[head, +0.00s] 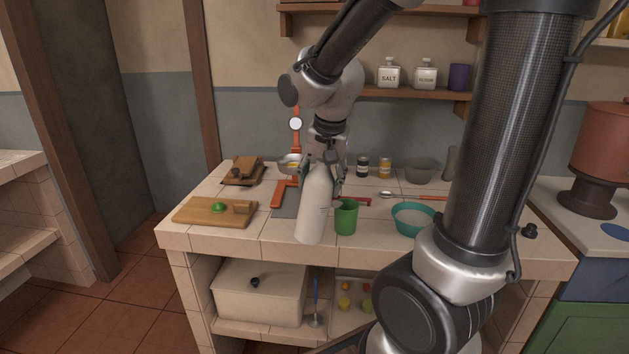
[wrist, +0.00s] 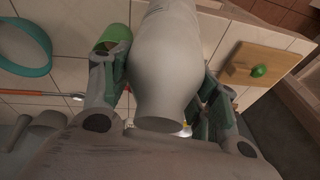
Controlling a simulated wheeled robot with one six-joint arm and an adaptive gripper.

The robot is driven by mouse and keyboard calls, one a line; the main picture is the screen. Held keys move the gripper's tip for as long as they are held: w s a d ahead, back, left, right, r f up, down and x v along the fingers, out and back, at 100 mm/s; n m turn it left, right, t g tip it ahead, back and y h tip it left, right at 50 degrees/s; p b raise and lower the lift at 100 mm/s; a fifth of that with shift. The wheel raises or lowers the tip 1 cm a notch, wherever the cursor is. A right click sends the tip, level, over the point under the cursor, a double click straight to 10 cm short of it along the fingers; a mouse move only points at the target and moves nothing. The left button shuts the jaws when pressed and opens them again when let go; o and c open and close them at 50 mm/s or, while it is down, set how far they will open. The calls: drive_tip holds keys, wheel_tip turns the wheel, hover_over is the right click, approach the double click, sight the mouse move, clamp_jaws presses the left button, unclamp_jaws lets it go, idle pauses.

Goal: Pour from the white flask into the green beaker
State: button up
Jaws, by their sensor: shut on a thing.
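The white flask (head: 313,208) is near the counter's front edge, its top leaning slightly right in the head view. My gripper (head: 313,168) is shut around its upper part. In the wrist view the flask (wrist: 170,55) fills the space between the two fingers of my gripper (wrist: 158,85). I cannot tell whether its base touches the counter. The green beaker (head: 346,218) stands upright just right of the flask, with a small gap or none. It also shows in the wrist view (wrist: 115,36), partly behind a finger. The contents of both are hidden.
A teal bowl (head: 414,219) stands right of the beaker. A cutting board (head: 196,211) with a green item lies to the left. A red-handled tool (head: 361,201), a spoon (head: 388,194), small jars (head: 385,168) and a grey bowl (head: 420,171) are behind.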

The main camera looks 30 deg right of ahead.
drive_tip(key=f+y, duration=0.1)
drive_tip(key=y, duration=0.1)
drive_tip(key=d+y, duration=0.1)
drive_tip(key=y, duration=0.1)
drive_tip(key=d+f+y, duration=0.1)
drive_tip(key=shift+w+f+m+g+y, duration=0.1)
drive_tip(key=shift+f+m+g+y, duration=0.2)
drive_tip(key=shift+f+m+y, duration=0.1)
drive_tip(key=shift+a+y, duration=0.2)
drive_tip(key=shift+y, duration=0.2)
drive_tip(key=shift+a+r+y, duration=0.2)
drive_tip(key=shift+r+y, duration=0.45)
drive_tip(key=shift+y, duration=0.15)
drive_tip(key=shift+a+f+m+y, duration=0.15)
drive_tip(key=shift+f+m+y, duration=0.15)
drive_tip(key=shift+f+y, duration=0.5)
drive_tip(key=shift+y, duration=0.3)
drive_tip(key=shift+a, duration=0.15)
drive_tip(key=shift+y, duration=0.5)
